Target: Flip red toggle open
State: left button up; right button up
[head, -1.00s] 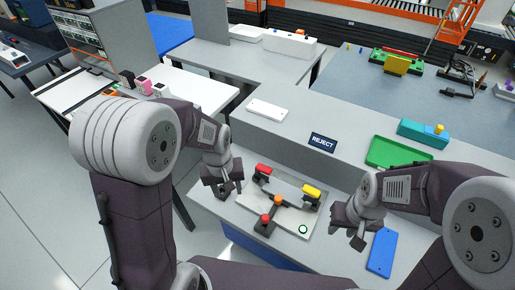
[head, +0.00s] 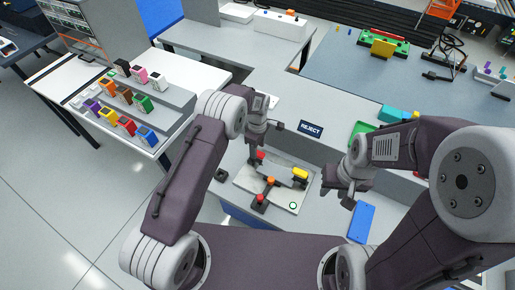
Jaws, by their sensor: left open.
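A pale plate fixture (head: 244,183) lies on the grey bench. It carries a red toggle handle (head: 260,157) at its back left, a yellow handle (head: 300,174) at its right, an orange knob (head: 271,181) in its middle and a red knob (head: 260,198) at its front. My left gripper (head: 256,150) is open, right above the red toggle handle and partly hiding it; I cannot tell whether they touch. My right gripper (head: 346,197) hangs to the right of the plate, apart from it; its jaw opening is unclear.
A blue plate (head: 361,222) lies right of the fixture, below my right gripper. A small black block (head: 221,174) sits left of the fixture. Several coloured boxes (head: 128,126) stand on a side table.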

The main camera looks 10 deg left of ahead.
pick_arm(q)
jog(key=shift+f, duration=1.25)
grip_shut()
jog(key=shift+r, duration=0.1)
dwell(0.3)
